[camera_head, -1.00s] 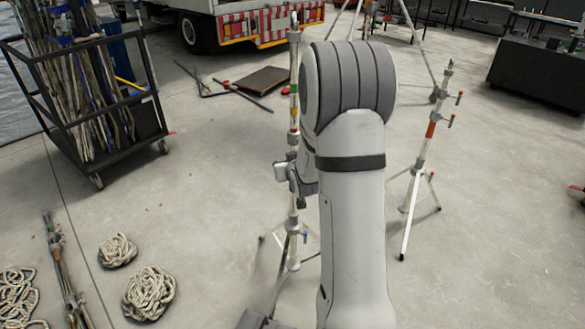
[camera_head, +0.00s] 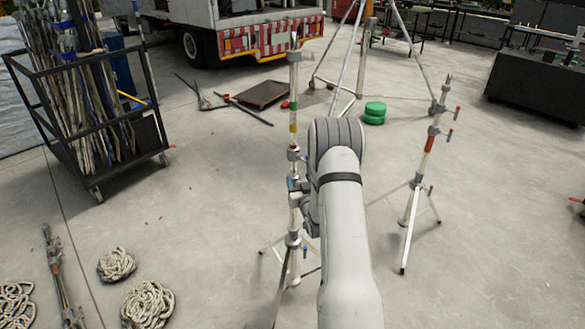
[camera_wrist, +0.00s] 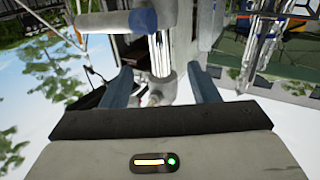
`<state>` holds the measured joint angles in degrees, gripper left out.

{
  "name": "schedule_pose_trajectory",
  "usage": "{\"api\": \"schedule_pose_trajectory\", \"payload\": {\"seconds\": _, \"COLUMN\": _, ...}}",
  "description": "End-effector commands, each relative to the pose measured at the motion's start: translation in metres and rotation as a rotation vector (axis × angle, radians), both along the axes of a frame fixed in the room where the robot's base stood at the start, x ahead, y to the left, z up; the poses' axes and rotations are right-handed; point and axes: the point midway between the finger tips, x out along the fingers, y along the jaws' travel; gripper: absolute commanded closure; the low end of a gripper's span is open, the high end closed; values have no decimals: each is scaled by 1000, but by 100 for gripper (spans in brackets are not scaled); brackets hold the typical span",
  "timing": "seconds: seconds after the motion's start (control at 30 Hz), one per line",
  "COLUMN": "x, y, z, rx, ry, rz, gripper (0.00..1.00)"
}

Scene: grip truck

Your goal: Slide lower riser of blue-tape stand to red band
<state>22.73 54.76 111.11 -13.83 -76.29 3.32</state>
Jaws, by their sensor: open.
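The near stand (camera_head: 294,75) stands upright on splayed legs left of my arm. Its column has green and yellow bands, with a small red mark lower down at a grey collar (camera_head: 294,153). A lower grey collar (camera_head: 293,238) sits above the legs. In the wrist view, blue tape (camera_wrist: 143,19) shows beside the pale column (camera_wrist: 160,55). My gripper (camera_wrist: 165,88) is open there, its two fingers apart with stand parts showing between them; contact cannot be told. In the head view my arm partly hides the gripper beside the column.
A second stand (camera_head: 411,205) with a red-orange band stands to the right. A pole cart (camera_head: 95,190) and rope coils (camera_head: 148,304) are at left; a truck (camera_head: 255,35) is behind.

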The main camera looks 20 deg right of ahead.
Motion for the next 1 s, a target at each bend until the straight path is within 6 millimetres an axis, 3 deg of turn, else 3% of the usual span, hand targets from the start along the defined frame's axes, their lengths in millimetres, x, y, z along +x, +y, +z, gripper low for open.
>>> {"api": "schedule_pose_trajectory", "payload": {"seconds": 0.5, "x": 72, "y": -11, "z": -4, "rx": 0, "ry": -2, "rz": 2, "gripper": 45}}
{"api": "schedule_pose_trajectory", "payload": {"seconds": 0.7, "x": 83, "y": -13, "z": -1, "rx": 1, "ry": -1, "rz": 1, "gripper": 45}}
{"api": "schedule_pose_trajectory", "payload": {"seconds": 1.0, "x": 85, "y": -13, "z": 0, "rx": 1, "ry": 1, "rz": 1, "gripper": 45}}
